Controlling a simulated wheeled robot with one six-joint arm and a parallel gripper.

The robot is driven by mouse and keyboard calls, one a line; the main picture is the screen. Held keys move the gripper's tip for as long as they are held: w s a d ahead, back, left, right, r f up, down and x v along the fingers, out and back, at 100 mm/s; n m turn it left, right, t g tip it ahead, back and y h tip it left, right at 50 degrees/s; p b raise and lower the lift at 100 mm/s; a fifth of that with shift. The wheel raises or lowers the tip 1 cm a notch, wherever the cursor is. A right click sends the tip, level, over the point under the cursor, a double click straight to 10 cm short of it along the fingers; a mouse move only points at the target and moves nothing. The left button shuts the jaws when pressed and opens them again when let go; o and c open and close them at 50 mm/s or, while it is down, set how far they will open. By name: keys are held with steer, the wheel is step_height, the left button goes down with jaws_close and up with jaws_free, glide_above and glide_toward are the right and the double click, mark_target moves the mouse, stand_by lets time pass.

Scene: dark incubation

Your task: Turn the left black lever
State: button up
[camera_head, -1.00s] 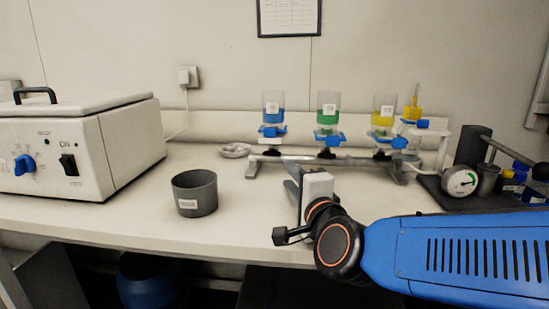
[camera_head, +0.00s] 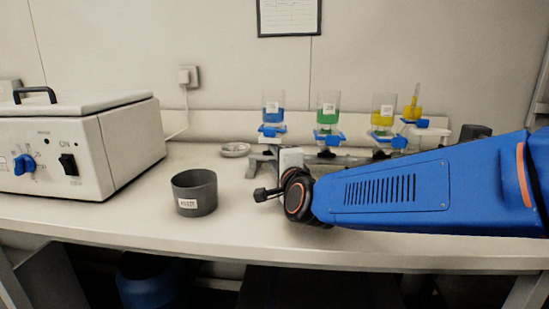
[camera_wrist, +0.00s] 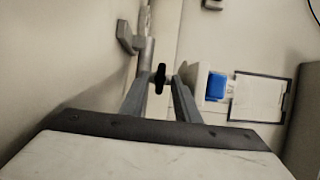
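The left black lever (camera_wrist: 159,78) shows in the wrist view on the metal manifold bar (camera_wrist: 147,52). My gripper (camera_wrist: 162,77) is open, with one grey finger on each side of the lever and small gaps between. In the head view my gripper (camera_head: 268,158) is at the left end of the manifold, below the blue-liquid funnel (camera_head: 273,108), and hides the left lever. The middle black lever (camera_head: 327,153) and right black lever (camera_head: 380,155) show to its right.
A grey cup (camera_head: 195,192) stands on the bench left of my arm. A white incubator box (camera_head: 75,145) is at far left. Green (camera_head: 327,106) and yellow (camera_head: 383,108) funnels stand along the manifold. The front bench is clear.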

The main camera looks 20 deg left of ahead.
steer(key=shift+a, duration=0.1)
jaws_close()
stand_by(0.4)
steer(key=shift+r+n+g+h, duration=0.25)
steer(key=shift+n+g+h, duration=0.25)
steer(key=shift+n, duration=1)
steer(key=shift+a+r+n+g+h, duration=0.15)
steer(key=shift+n+h, duration=0.3)
steer(key=shift+n, duration=0.35)
steer(key=shift+d+r+n+g+h, duration=0.15)
steer(key=shift+n+h, duration=0.3)
steer(key=shift+n, duration=0.35)
steer(key=n+h, duration=0.2)
steer(key=n, duration=0.1)
steer(key=shift+a+n, duration=0.3)
steer(key=n+h, duration=0.2)
steer(key=n, duration=0.1)
steer(key=shift+a+r+n+h, duration=0.1)
steer(key=shift+a+n+h, duration=0.1)
steer(key=shift+n+h, duration=0.1)
